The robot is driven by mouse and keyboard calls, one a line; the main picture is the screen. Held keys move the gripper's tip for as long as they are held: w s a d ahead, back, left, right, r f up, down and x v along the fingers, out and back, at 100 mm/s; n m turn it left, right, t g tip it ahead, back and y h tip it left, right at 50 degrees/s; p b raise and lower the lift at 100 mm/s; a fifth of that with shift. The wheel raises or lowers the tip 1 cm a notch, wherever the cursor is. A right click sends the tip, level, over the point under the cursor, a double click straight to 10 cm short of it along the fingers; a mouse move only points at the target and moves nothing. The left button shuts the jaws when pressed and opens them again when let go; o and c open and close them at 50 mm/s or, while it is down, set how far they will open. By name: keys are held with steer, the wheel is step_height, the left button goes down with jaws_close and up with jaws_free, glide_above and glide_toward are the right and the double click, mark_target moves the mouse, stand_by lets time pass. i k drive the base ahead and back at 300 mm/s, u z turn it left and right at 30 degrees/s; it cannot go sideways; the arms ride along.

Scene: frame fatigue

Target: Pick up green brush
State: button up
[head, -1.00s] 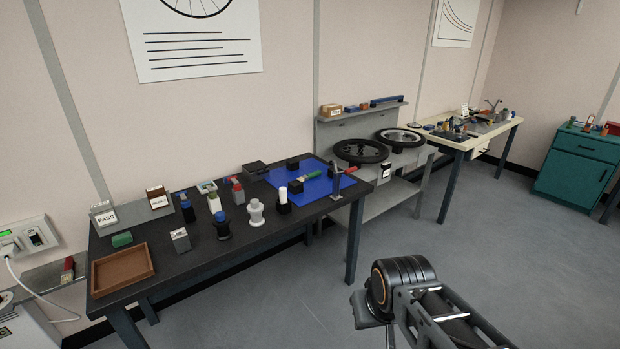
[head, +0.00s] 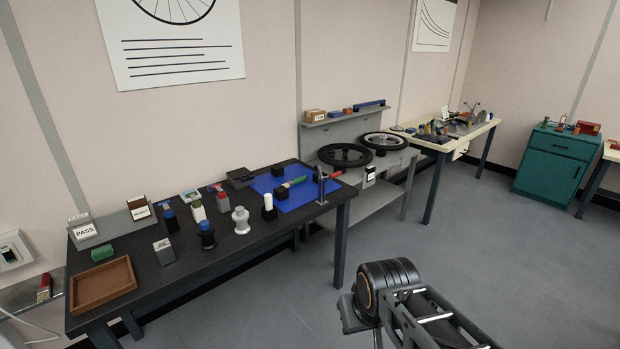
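A slim green item (head: 296,181) with a pale end lies on the blue mat (head: 292,201) at the right part of the dark table; it may be the green brush, but it is small. A green block (head: 102,252) lies at the left of the same table, behind the brown tray; I cannot make out bristles on it. Part of my arm shows at the lower right, over the floor and apart from the table. My gripper's fingers do not show.
The dark table (head: 240,252) also holds the brown tray (head: 101,300), a PASS sign (head: 85,231) and several bottles and blocks. A grey bench with wheels (head: 345,155) stands to its right. Floor (head: 450,240) is clear in front of the bench and teal cabinet (head: 552,165).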

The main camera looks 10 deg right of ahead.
mark_target(292, 183)
steer(key=z, duration=0.8)
steer(key=k, duration=1.05)
steer(key=z, duration=1.15)
steer(key=i, duration=0.35)
steer(key=u, duration=0.6)
steer(key=i, duration=2.3)
steer(key=u, duration=0.85)
steer(key=i, duration=1.15)
steer(key=u, duration=1.8)
steer(key=i, duration=1.05)
steer(key=u, duration=1.05)
